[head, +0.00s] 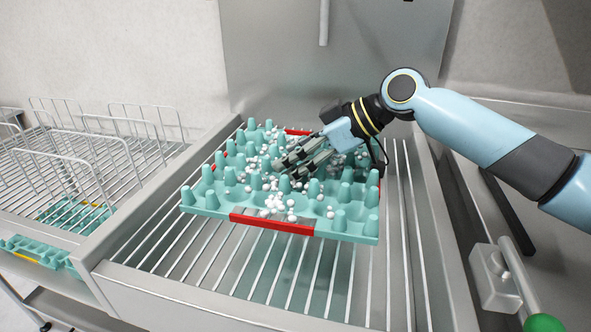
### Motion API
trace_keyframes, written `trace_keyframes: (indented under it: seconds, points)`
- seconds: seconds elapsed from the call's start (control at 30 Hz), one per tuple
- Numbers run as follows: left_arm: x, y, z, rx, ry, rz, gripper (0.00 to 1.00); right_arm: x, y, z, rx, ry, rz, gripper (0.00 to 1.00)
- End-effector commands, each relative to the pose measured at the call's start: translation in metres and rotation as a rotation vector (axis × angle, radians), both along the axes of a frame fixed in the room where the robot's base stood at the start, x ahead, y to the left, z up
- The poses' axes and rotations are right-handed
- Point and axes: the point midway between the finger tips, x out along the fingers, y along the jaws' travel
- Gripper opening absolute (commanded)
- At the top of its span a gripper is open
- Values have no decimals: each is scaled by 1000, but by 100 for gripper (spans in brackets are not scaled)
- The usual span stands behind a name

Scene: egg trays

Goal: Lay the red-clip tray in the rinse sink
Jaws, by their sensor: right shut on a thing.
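The red-clip tray (272,225) is turquoise with rows of pegs and red clips on its edges. Many small white balls or foam bits lie among its pegs. It is over the wire bars of the steel rinse sink (425,215), inside the sink's rim and roughly level. I cannot tell whether it rests on the bars or hangs just above them. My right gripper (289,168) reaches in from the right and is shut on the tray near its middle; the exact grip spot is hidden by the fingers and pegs. My left gripper is not in view.
A wire rack (90,150) stands left of the sink. Turquoise trays with yellow clips (40,252) show at its lower left. A pipe (323,22) hangs at the back. A green-knobbed lever (541,322) is at the lower right. Bare bars lie in front of the tray.

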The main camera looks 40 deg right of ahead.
Motion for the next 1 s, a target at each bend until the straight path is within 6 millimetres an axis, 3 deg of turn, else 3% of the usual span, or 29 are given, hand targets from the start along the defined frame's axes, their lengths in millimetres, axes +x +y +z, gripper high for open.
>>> trace_keyframes:
  seconds: [0.17, 0.4, 0.43, 0.5, 0.6, 1.0]
  points:
    - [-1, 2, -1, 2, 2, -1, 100, -1, 0, -26, 2, 2, -1, 12]
    - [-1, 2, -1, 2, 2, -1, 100, -1, 0, -28, -1, 0, 1, 12]
    - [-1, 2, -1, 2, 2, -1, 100, -1, -1, -29, -1, 1, 0, 63]
    - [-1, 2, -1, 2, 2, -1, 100, -1, -1, -29, -1, 2, 1, 72]
    - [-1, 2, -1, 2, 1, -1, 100, -1, 0, -28, 0, 1, 1, 84]
    - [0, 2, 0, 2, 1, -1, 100, -7, -7, -22, -4, 1, 0, 84]
